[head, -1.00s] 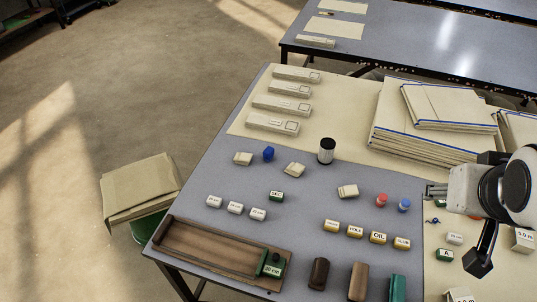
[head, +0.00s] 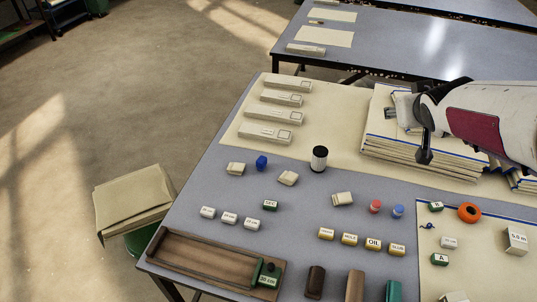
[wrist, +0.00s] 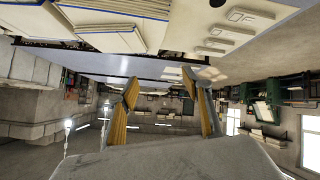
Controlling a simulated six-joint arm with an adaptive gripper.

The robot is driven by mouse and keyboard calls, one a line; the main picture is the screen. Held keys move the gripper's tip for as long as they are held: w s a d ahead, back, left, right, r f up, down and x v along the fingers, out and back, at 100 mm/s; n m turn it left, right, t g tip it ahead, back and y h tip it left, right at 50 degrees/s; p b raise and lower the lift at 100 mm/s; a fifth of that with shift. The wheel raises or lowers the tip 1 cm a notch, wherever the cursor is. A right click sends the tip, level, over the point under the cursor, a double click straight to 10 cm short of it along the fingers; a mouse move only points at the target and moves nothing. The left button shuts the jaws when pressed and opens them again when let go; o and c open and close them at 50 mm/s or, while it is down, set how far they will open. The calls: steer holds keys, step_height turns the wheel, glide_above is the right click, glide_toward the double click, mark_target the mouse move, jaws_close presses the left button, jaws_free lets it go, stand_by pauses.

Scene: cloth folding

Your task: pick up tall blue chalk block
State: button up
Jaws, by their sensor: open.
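A small upright blue block (head: 261,162) stands on the grey table, between two small cream blocks and left of the black-and-white spool. I take it for the tall blue chalk block. Another small blue piece (head: 398,211) stands further right, beside a red one. My gripper (head: 388,112) is over the stack of folded cloth, up and to the right of the blue block, and well apart from it. In the wrist view my gripper (wrist: 161,80) has its two fingers spread, with nothing between them. I cannot make out the blue block in the wrist view.
The black-and-white spool (head: 319,158) stands between my gripper and the blue block. Cream blocks (head: 236,169) (head: 288,178) flank it closely. Long cream bars (head: 270,134) lie behind it. A wooden tray (head: 205,258) lies at the front left. The table in front of the blue block is fairly clear.

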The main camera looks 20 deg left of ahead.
steer(key=w+a+f+n+y, duration=0.5)
steer(key=w+a+f+y, duration=0.1)
steer(key=w+a+f, duration=0.9)
steer(key=n+g+y, duration=0.5)
steer(key=g+y, duration=0.1)
steer(key=y, duration=0.1)
glide_toward(263, 160)
steer(key=a, duration=0.1)
steer(key=a+f, duration=0.1)
steer(key=a, duration=0.1)
steer(key=shift+f, duration=0.15)
steer(key=shift+w+a+f+m+t, duration=0.2)
steer(key=shift+w+a, duration=0.1)
steer(key=shift+a, duration=0.25)
steer(key=shift+w+a+f+m+t, duration=0.1)
steer(key=shift+w+a+f, duration=0.15)
steer(key=shift+a, duration=0.25)
steer(key=shift+w+x, duration=0.1)
steer(key=shift+x, duration=1.2)
steer(key=shift+w+x, duration=0.15)
steer(key=shift+x, duration=1.15)
